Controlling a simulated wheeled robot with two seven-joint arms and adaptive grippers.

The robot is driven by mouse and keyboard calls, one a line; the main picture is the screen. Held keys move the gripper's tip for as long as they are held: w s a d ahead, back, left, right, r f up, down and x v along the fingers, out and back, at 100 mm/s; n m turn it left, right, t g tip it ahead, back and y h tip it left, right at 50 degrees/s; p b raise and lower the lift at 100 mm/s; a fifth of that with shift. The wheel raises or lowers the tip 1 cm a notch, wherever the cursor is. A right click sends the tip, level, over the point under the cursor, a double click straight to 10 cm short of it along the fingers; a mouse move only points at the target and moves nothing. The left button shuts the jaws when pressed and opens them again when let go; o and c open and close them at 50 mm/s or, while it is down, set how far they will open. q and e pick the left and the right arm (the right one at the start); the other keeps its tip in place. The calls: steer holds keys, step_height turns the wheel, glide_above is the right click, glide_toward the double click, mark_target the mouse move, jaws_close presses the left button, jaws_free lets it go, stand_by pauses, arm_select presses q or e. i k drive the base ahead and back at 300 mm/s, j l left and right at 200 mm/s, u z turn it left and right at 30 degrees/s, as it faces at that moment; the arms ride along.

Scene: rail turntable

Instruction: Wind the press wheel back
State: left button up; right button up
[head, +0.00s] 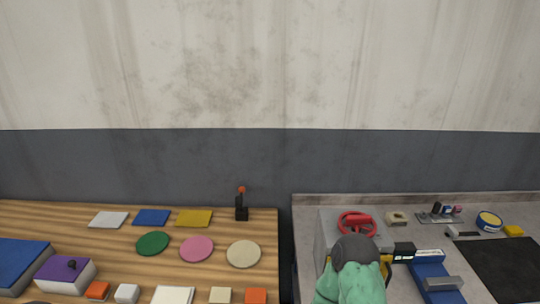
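The red press wheel (357,223) sits on top of a light grey block-like body (325,240) on the right-hand bench. My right arm, pale green with a dark joint, rises from the bottom edge just in front of the wheel and hides part of the body below it. My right gripper (402,250) seems to be the black part to the right of that joint, apart from the wheel. Its fingers are too small and covered to tell open from shut. My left gripper is out of view.
The right-hand bench holds a blue device (432,270), a black mat (500,265), a blue-yellow tin (489,221) and a yellow block (514,230). The wooden bench (120,255) at left carries flat coloured tiles, discs and a red-knobbed lever (241,205). A dark gap separates the benches.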

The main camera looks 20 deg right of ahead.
mark_target(356, 219)
steer(key=z, duration=1.8)
steer(key=u, duration=0.4)
